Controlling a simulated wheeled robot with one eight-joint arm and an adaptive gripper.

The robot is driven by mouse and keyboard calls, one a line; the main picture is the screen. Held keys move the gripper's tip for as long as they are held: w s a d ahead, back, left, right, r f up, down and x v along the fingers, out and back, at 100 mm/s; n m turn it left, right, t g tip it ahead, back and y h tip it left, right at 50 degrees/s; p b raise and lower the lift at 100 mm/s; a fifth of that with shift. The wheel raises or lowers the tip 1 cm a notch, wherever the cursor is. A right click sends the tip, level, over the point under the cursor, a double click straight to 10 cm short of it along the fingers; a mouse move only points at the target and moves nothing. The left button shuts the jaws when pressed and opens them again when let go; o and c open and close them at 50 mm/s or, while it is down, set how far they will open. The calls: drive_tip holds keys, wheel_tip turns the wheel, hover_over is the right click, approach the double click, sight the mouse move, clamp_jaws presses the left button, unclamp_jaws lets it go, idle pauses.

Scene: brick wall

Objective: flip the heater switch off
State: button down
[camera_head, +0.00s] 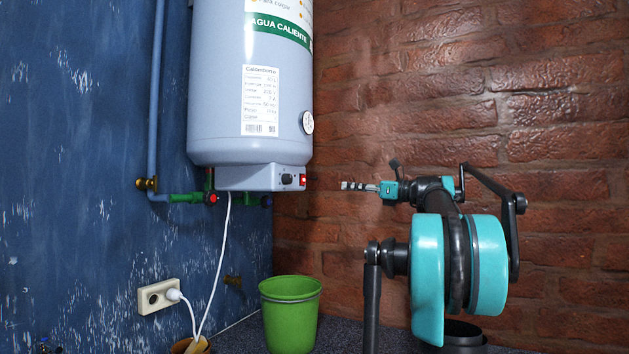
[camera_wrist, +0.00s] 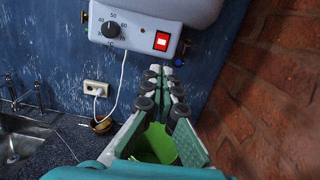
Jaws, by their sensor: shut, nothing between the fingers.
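The heater (camera_head: 240,100) is a pale grey cylinder on the blue wall, with a control box along its bottom. Its red rocker switch (camera_head: 303,181) is at the right end of the box, beside a black knob (camera_head: 287,180). In the wrist view the lit red switch (camera_wrist: 162,41) and the dial knob (camera_wrist: 110,29) show clearly. My gripper (camera_head: 345,185) is shut and empty, a short way right of the switch in the head view. In the wrist view its closed fingertips (camera_wrist: 160,70) lie just below the switch, apart from it in the picture.
A green bucket (camera_head: 290,315) stands below the heater. A wall socket (camera_head: 157,296) holds a white plug, with its cable (camera_head: 220,255) running up to the heater. Valves and pipes (camera_head: 185,197) sit left of the control box. A brick wall (camera_head: 440,80) is at the right; a sink (camera_wrist: 22,140) is at the left.

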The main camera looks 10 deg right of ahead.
sight(304, 177)
drive_tip(key=shift+s+d+r, duration=0.25)
drive_tip(key=shift+r, duration=0.25)
drive_tip(key=shift+w+a, duration=0.1)
drive_tip(key=x, duration=1.3)
drive_tip(key=shift+w+a+r, duration=0.25)
drive_tip(key=shift+a, duration=0.05)
